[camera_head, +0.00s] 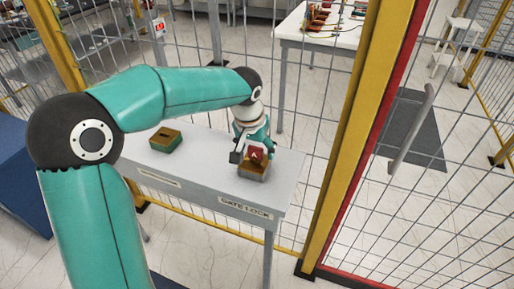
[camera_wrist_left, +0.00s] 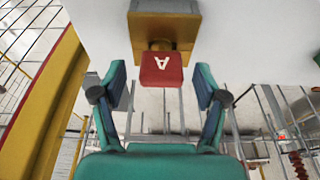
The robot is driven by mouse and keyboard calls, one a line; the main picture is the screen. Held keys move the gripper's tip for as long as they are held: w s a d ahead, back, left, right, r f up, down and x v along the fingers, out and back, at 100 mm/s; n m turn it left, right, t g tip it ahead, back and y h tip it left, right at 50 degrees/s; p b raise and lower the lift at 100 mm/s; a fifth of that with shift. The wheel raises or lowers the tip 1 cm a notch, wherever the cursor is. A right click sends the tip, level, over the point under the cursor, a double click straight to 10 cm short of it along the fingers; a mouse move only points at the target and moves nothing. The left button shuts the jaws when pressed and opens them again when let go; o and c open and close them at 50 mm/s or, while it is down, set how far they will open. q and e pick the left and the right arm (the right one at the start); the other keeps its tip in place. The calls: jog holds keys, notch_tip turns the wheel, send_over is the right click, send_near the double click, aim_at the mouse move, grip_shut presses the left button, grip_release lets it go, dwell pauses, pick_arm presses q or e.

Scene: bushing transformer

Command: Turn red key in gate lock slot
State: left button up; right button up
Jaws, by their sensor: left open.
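The red key (camera_head: 257,153) with a white letter A stands in the brass-coloured gate lock block (camera_head: 253,172) at the right end of the grey table. In the left wrist view the key (camera_wrist_left: 161,70) juts from the lock block (camera_wrist_left: 165,27) by a short brass-coloured stem. My left gripper (camera_head: 248,155) is open at the key. In the wrist view its two fingers (camera_wrist_left: 160,84) are on either side of the key, with a clear gap on each side. My right gripper is not in view.
A second slotted block (camera_head: 166,139), green and brass-coloured, sits on the table's left part. The grey table (camera_head: 205,170) has a GATE LOCK label on its front. Mesh fencing and a yellow post (camera_head: 345,140) stand behind and right. Bare tabletop lies between the blocks.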

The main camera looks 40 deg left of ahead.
pick_arm(q)
jog(key=shift+c, duration=0.3)
jog(key=c, duration=1.2)
jog(key=shift+r+m+h+p, duration=0.1)
jog(key=shift+m+h+p, duration=0.45)
jog(key=shift+m, duration=0.65)
jog(key=shift+c, duration=0.2)
jog(key=m+p, duration=0.1)
jog(key=m, duration=0.1)
jog(key=shift+m, duration=0.3)
jog(key=shift+m+h, duration=0.25)
jog(key=shift+m, duration=0.25)
jog(key=shift+p, duration=0.3)
jog(key=shift+m+h+p, duration=0.4)
jog(key=shift+m+p, duration=0.2)
jog(key=shift+m, duration=0.6)
jog(key=m+g, duration=0.1)
jog(key=m, duration=0.2)
jog(key=shift+m+h+p, duration=0.3)
jog(key=shift+h+p, duration=0.1)
